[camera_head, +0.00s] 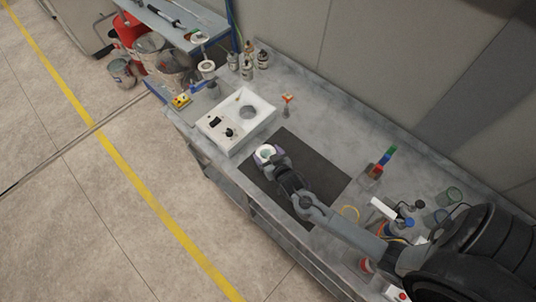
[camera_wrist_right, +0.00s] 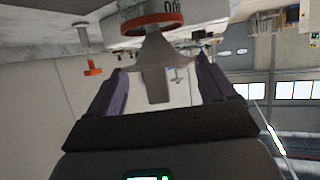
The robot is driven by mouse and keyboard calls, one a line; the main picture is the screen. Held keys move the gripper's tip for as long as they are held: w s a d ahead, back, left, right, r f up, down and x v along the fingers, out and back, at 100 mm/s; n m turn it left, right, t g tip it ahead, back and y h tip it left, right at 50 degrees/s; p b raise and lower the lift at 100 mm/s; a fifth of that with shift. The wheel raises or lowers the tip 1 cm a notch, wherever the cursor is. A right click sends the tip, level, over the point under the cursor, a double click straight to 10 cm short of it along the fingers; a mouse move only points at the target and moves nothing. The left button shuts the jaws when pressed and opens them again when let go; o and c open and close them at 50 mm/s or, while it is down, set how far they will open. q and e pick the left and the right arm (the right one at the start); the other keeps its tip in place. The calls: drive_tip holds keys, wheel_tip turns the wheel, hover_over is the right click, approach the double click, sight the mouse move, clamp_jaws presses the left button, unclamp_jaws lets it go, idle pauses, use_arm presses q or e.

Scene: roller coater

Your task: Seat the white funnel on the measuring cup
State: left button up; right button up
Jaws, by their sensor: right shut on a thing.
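The white funnel (camera_head: 265,151) is at the tip of my right gripper (camera_head: 268,155), over the far-left end of the dark mat in the head view. In the right wrist view, which looks upside down, the pale funnel (camera_wrist_right: 155,52) lies between the purple fingers of my right gripper (camera_wrist_right: 157,78), its narrow end toward the top of the picture. Just beyond that end is a white body with dark digits and an orange rim (camera_wrist_right: 152,22). It may be the measuring cup. I cannot tell whether they touch. My left gripper is not in view.
The dark mat (camera_head: 330,178) lies on the grey bench. A white machine with a round opening (camera_head: 216,137) stands left of my gripper, with an orange-topped item (camera_head: 287,98) behind. Coloured blocks (camera_head: 384,162) and a green glass (camera_head: 454,196) stand to the right.

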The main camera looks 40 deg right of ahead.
drive_tip(key=o, duration=0.8)
drive_tip(key=shift+o, duration=0.2)
drive_tip(key=b+v, duration=0.1)
drive_tip(key=v, duration=0.9)
drive_tip(key=s+a+r+n+g+y+p, duration=0.2)
drive_tip(key=s+a+r+g+y+p, duration=0.25)
drive_tip(key=r, duration=0.55)
drive_tip(key=s+a+r+n+g, duration=0.1)
drive_tip(key=s+a+n+g, duration=0.2)
drive_tip(key=s, duration=0.7)
drive_tip(key=shift+a+r+g+h, duration=0.2)
drive_tip(key=shift+a+g+h, duration=0.25)
drive_tip(key=shift+g, duration=0.4)
